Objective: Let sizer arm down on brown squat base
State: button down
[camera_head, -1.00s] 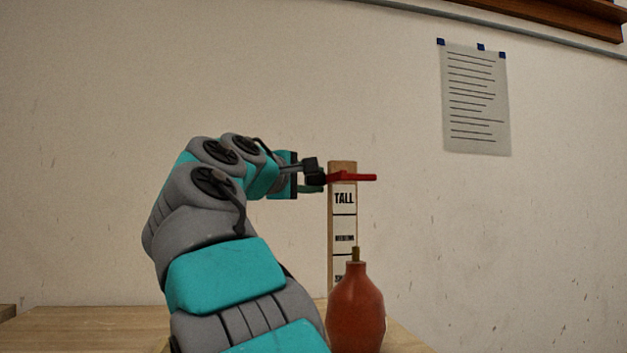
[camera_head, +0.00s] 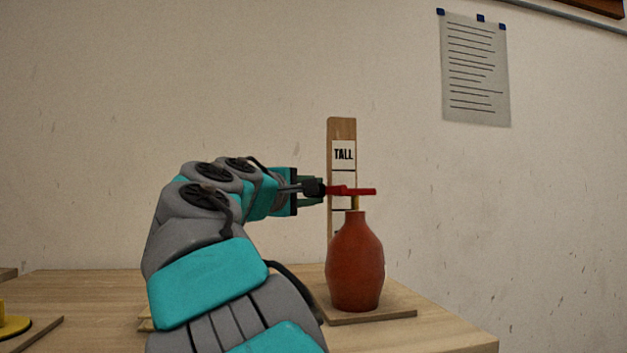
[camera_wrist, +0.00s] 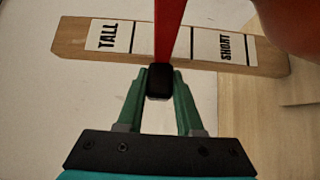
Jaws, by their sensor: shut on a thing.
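The red sizer arm (camera_head: 352,191) sticks out level from an upright wooden sizer post (camera_head: 341,128), below its TALL label. It also shows in the wrist view (camera_wrist: 170,30), crossing the labelled strip. My gripper (camera_head: 314,188) is shut on the arm's dark knob, left of the post; the wrist view shows both fingertips closed on it (camera_wrist: 160,80). The red-brown lamp base (camera_head: 355,265) stands upright in front of the post. The arm lies at the tip of the base's brass stem (camera_head: 355,203); I cannot tell whether they touch.
The post and base stand on a thin wooden board (camera_head: 395,310) near the table's right edge. A yellow round piece (camera_head: 12,324) sits at the far left. A printed sheet (camera_head: 474,70) hangs on the wall.

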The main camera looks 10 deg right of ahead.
notch_tip(320, 180, down, 3)
jog(key=shift+w, duration=0.15)
jog(key=shift+d+f, duration=0.15)
jog(key=shift+f, duration=0.1)
dwell(0.7)
jog(key=c, duration=0.5)
grip_release()
jog(key=shift+r, duration=0.1)
jog(key=shift+c, duration=0.3)
jog(key=shift+r, duration=0.3)
jog(key=v, duration=0.9)
jog(key=shift+r+p, duration=0.3)
jog(key=shift+p, duration=0.1)
